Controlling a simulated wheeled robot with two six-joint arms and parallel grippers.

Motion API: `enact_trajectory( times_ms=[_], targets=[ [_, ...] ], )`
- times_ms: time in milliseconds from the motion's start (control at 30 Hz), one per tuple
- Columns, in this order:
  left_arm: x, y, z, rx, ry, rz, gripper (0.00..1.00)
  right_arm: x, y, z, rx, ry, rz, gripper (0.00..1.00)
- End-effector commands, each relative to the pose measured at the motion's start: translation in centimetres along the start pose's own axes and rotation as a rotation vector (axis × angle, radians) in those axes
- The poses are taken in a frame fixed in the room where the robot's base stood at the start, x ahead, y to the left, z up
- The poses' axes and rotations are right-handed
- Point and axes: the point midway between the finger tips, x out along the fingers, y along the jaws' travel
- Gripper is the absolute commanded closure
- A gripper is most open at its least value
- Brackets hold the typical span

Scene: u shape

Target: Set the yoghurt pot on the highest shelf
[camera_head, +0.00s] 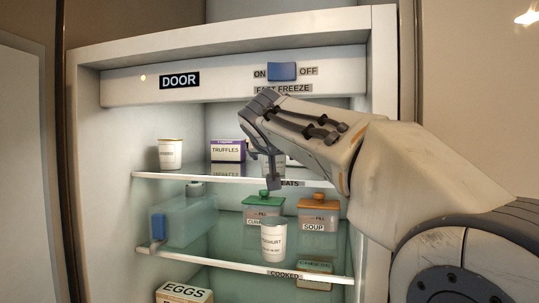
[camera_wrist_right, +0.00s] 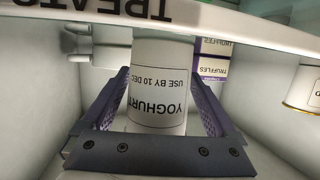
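In the wrist view a white yoghurt pot (camera_wrist_right: 158,85), its label upside down, stands between the fingers of my right gripper (camera_wrist_right: 155,110). The fingers are open with a gap on each side. The TREATS shelf edge (camera_wrist_right: 230,22) hides the pot's base. In the head view my right gripper (camera_head: 272,170) is at the front of this highest shelf (camera_head: 190,178) and mostly hides what is behind it. A white pot labelled YOGHURT (camera_head: 273,243) stands near the front edge of the COOKED shelf below. My left gripper is not in view.
On the TREATS shelf are a white pot (camera_head: 170,153) at left and a TRUFFLES box (camera_head: 228,150). An EGGS box (camera_head: 183,292) is lower.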

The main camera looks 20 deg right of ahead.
Motion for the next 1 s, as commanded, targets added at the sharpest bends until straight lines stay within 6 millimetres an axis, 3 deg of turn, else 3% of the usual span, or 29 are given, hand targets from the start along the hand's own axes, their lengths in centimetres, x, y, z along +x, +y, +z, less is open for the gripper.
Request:
enact_trajectory(
  times_ms=[367,800,1000],
  targets=[
    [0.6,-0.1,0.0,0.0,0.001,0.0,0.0,-0.9,-0.3,0.0,0.0,0.004,-0.004,0.0],
    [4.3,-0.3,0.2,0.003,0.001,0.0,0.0,-9.5,-0.4,0.2,0.0,0.003,-0.009,0.0],
    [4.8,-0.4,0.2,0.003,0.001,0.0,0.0,-11.7,-0.3,0.0,-0.001,0.003,-0.006,0.0]
  ],
)
